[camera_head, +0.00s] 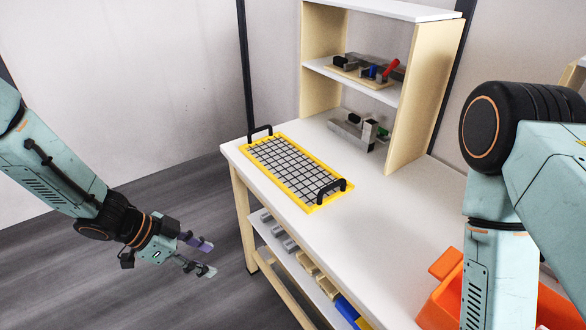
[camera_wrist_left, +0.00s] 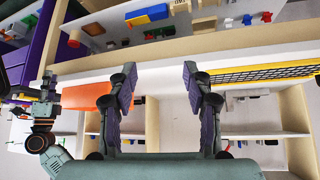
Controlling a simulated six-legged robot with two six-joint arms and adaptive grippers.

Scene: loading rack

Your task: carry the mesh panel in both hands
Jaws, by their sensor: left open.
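The mesh panel (camera_head: 293,170) is a yellow-framed grid with a black handle at each end. It lies flat on the white bench top (camera_head: 375,222), near its left end. In the left wrist view, part of the mesh panel (camera_wrist_left: 262,73) shows at the right. My left gripper (camera_head: 208,258) is open and empty, left of the bench and apart from the panel. Its two fingers (camera_wrist_left: 160,72) stand wide apart in the left wrist view. My right gripper (camera_wrist_left: 47,82) shows small at the left of that view; its jaws are unclear. It is hidden in the head view.
A shelf unit (camera_head: 408,125) stands at the back of the bench, with small parts on its boards. An orange bin (camera_head: 440,300) is at the lower right. A lower shelf (camera_head: 292,262) under the bench holds several blocks. The bench top right of the panel is clear.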

